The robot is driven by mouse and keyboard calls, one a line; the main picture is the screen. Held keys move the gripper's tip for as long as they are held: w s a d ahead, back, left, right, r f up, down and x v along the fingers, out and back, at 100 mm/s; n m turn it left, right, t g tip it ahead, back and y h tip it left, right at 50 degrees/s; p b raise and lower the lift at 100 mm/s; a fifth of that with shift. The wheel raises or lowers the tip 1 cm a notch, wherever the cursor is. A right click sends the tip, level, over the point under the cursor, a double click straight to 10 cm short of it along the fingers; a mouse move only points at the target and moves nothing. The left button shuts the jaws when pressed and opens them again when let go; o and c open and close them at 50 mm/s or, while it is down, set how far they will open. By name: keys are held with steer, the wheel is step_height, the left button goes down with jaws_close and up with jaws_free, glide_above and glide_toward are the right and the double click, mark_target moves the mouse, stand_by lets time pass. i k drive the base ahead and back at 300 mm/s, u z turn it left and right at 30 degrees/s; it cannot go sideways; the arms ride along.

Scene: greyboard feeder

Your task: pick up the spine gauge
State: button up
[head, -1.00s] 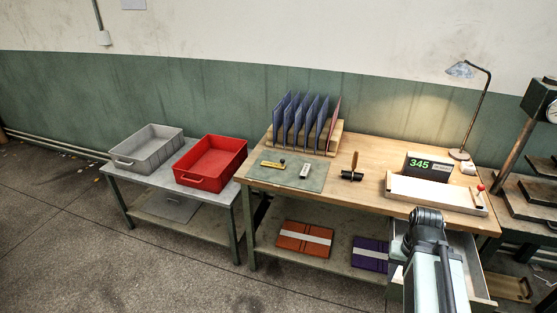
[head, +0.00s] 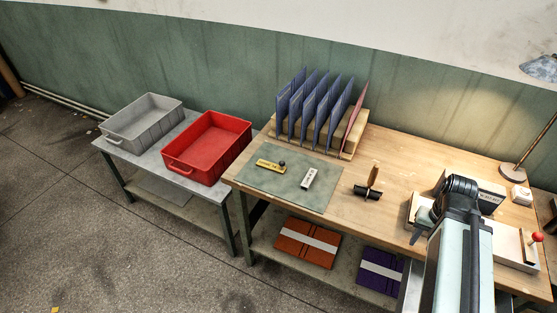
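A flat brass-yellow strip with a dark knob (head: 270,166) lies on the grey-green mat (head: 258,185) on the wooden bench. It looks like the spine gauge, though its markings are too small to read. A small pale block with dark marks (head: 309,178) lies to its right on the same mat. My arm rises at the lower right, in front of the bench. A dark pointed part at its left, seemingly my gripper (head: 418,236), is well right of the mat and touches neither piece. Its fingers are too unclear to judge.
A dark roller with a wooden handle (head: 368,190) stands right of the mat. A rack of blue boards (head: 350,140) is behind it. A red tray (head: 207,147) and a grey tray (head: 140,122) stand on the left table. A lamp (head: 513,171) is at the right.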

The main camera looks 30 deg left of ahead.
mark_target(280, 168)
steer(key=u, duration=2.95)
steer(key=i, duration=1)
steer(key=z, duration=0.05)
